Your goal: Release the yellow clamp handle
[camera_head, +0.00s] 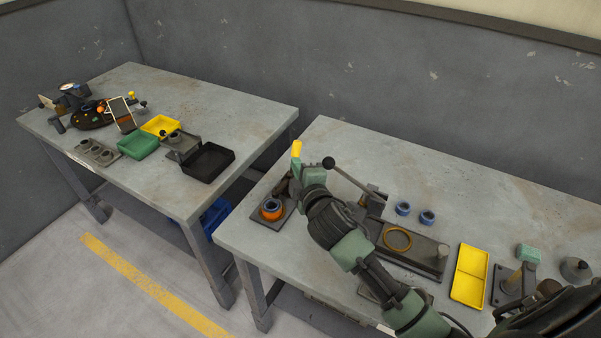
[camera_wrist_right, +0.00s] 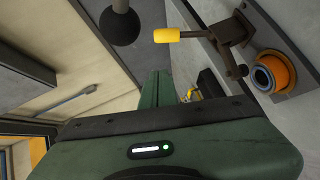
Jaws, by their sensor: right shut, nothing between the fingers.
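The yellow clamp handle (camera_head: 296,148) stands upright just behind my right gripper (camera_head: 308,173) in the head view. In the right wrist view, the handle (camera_wrist_right: 178,36) joins a dark metal clamp (camera_wrist_right: 232,32) and lies just beyond the fingertips, apart from them. My right gripper (camera_wrist_right: 158,84) is shut and empty, its green fingers together. An orange part with a blue ring (camera_head: 271,209) sits on a small plate beside the clamp; it also shows in the wrist view (camera_wrist_right: 274,72). My arm hides most of the clamp in the head view. My left gripper is out of view.
A press lever with a black ball knob (camera_head: 329,163) rises right of my gripper; the knob (camera_wrist_right: 120,24) is close in the wrist view. Blue rings (camera_head: 403,208), a base plate with a brass ring (camera_head: 397,239) and a yellow tray (camera_head: 469,276) lie to the right.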

